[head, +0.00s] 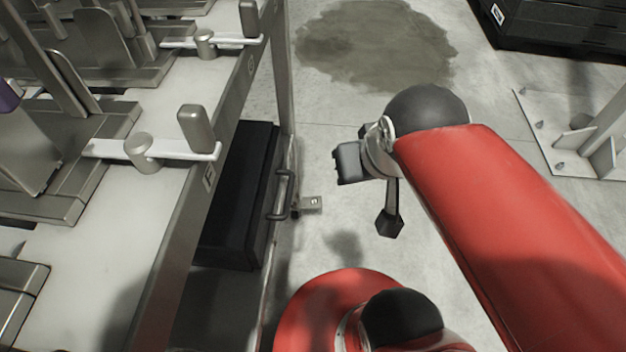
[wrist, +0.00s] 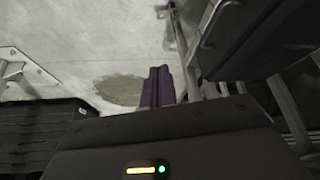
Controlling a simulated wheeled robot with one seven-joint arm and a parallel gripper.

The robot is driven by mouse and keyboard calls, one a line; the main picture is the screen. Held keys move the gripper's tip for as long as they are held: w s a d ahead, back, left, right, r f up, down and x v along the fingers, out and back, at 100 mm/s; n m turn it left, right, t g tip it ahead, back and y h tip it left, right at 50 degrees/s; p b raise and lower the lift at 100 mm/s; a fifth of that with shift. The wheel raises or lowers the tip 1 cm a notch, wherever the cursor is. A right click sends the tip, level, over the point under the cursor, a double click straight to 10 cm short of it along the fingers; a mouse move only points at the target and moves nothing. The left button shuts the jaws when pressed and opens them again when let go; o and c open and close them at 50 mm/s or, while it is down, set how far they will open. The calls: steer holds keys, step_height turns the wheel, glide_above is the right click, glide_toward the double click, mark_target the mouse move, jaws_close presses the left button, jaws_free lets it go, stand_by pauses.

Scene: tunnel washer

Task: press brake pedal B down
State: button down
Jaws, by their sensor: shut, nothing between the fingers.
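A small metal tab with a round mark (head: 312,203) sticks out low from the machine's side, over the floor. It looks like a foot pedal, but I cannot read a letter on it. My gripper shows in the wrist view as two purple fingers (wrist: 158,72) close together with nothing between them. In the head view my arm's end is right of the tab and apart from it; the fingers cannot be made out there. I cannot pick out the tab surely in the wrist view.
The machine's bench (head: 150,190) with hand levers (head: 140,152) (head: 206,43) fills the left. A black drawer-like box (head: 238,195) with a handle (head: 284,194) sits beneath. Black crates (head: 560,25) and a bolted floor plate (head: 570,140) stand right. A dark stain (head: 375,45) marks the open floor.

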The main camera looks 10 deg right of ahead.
stand_by(0.3)
steer(key=w+d+f+n+g+b, duration=0.1)
steer(key=w+d+f+n+g, duration=0.1)
steer(key=w+f+n, duration=0.4)
steer(key=w+d+f+n+g, duration=0.2)
steer(key=w+f, duration=0.7)
steer(key=w, duration=0.2)
steer(key=w+f+n+y, duration=0.3)
steer(key=w+f, duration=0.2)
steer(key=f, duration=0.6)
steer(key=w+f+n+y+b, duration=0.1)
steer(key=w+f, duration=0.4)
steer(key=f, duration=0.7)
steer(key=shift+d+f+n+y+b, duration=0.25)
steer(key=shift+d+n+y+b, duration=0.1)
steer(key=shift+n+y, duration=0.7)
